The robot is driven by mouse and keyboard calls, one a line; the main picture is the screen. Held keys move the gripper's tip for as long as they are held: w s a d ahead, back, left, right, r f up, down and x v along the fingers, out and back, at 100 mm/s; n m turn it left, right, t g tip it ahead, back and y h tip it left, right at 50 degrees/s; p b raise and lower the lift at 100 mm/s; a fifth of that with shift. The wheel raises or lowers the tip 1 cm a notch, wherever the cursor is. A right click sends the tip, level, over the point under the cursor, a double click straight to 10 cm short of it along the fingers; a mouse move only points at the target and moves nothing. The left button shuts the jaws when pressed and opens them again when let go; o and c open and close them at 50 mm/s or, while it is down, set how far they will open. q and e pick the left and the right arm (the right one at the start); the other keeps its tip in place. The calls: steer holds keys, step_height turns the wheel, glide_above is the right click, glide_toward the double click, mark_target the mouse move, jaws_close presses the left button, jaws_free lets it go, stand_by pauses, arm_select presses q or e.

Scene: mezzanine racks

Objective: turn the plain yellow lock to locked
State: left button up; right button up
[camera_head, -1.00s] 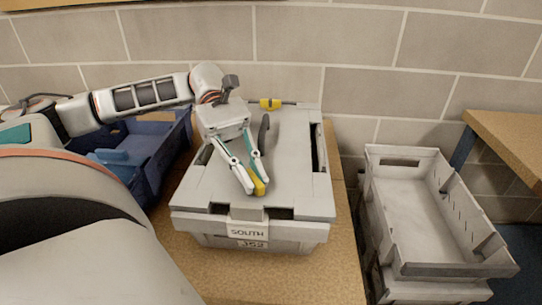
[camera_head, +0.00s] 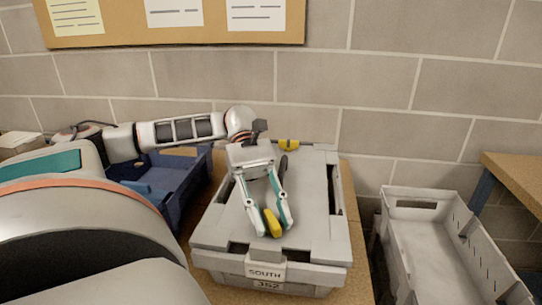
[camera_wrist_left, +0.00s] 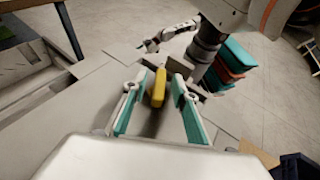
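A yellow lock (camera_head: 273,223) is on the front part of the lid of a grey crate (camera_head: 317,210) labelled SOUTH. It also shows in the left wrist view (camera_wrist_left: 158,88), a plain elongated handle. My left gripper (camera_head: 275,215) is over it with fingers spread. In the left wrist view the teal-padded fingers (camera_wrist_left: 158,80) stand on either side of the lock, with a gap on both sides. A second yellow lock (camera_head: 288,145) is at the crate's back edge. The lock's markings are too small to read.
A blue bin (camera_head: 185,180) is left of the crate, under my left arm. An open pale crate (camera_head: 400,240) stands to the right, beside a wooden-topped bench (camera_head: 515,175). A brick wall with a notice board (camera_head: 110,33) closes off the back.

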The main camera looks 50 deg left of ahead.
arm_select(q)
steer(key=shift+a+r, duration=0.1)
steer(key=shift+a, duration=0.05)
steer(key=v, duration=1.1)
steer(key=shift+w+a+r, duration=0.1)
steer(key=shift+a, duration=0.25)
arm_select(e)
steer(key=shift+w+r, duration=0.1)
steer(key=shift+w, duration=0.1)
